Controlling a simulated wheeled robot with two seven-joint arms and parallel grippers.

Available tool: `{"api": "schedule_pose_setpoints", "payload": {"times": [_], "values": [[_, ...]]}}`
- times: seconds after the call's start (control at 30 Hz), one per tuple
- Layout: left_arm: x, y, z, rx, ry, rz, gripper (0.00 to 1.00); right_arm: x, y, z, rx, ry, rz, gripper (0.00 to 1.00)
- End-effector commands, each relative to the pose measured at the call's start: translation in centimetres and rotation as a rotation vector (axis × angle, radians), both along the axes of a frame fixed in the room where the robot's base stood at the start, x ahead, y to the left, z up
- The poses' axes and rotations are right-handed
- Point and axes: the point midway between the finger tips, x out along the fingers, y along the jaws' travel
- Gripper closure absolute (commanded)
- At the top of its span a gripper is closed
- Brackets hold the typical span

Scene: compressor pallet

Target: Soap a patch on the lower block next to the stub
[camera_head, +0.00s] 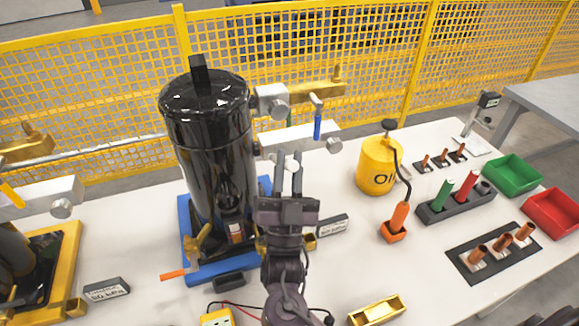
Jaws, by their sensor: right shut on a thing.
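A grey lower block (305,139) sticks out to the right of the tall black compressor (208,135), with a round fitting at its right end. An upper block (271,101) with a brass valve (310,91) and a blue lever (317,123) is above it. My right gripper (289,172) reaches up just below the lower block, its fingers close together. It is shut on a small pale thing (292,163), mostly hidden by the fingers. I cannot tell whether this touches the block. The stub cannot be made out clearly. My left gripper is not in view.
Green (513,174) and red (553,211) bins are at the far right. A yellow mesh fence (380,60) runs behind the table.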

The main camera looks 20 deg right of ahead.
Motion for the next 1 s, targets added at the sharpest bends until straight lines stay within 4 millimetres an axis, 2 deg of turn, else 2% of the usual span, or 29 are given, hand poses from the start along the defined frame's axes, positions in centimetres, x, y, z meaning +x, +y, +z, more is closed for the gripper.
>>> {"api": "schedule_pose_setpoints", "payload": {"times": [0.57,1.0], "values": [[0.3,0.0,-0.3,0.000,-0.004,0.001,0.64,0.9,-0.1,0.0,-0.001,0.000,-0.001,1.00],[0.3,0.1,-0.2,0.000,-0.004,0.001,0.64,0.8,-3.2,0.0,-0.001,0.000,-0.001,1.00]]}}
